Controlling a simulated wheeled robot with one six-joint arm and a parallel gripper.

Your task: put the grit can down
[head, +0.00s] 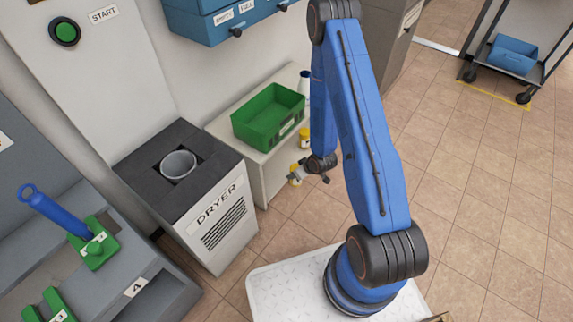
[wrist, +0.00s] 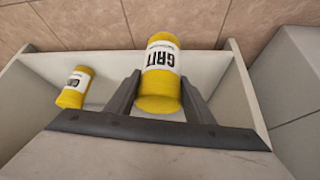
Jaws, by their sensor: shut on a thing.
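My gripper (head: 306,173) is shut on a yellow grit can (head: 294,178), low in front of the white shelf (head: 262,188). In the wrist view the grit can (wrist: 160,82) sits between the two dark fingers, its white GRIT label upside down in the picture. I cannot tell whether its base touches a surface. A second yellow grit can (wrist: 75,88) is apart from the gripper, to the left in the wrist view. A yellow can (head: 304,137) also shows at the shelf's right end in the head view.
A green bin (head: 252,134) stands on the shelf top, near a white bottle (head: 304,84). The dryer (head: 226,219), with a grey cup (head: 178,165) in its top, stands left of the shelf. Tiled floor is open to the right, up to a cart (head: 550,62).

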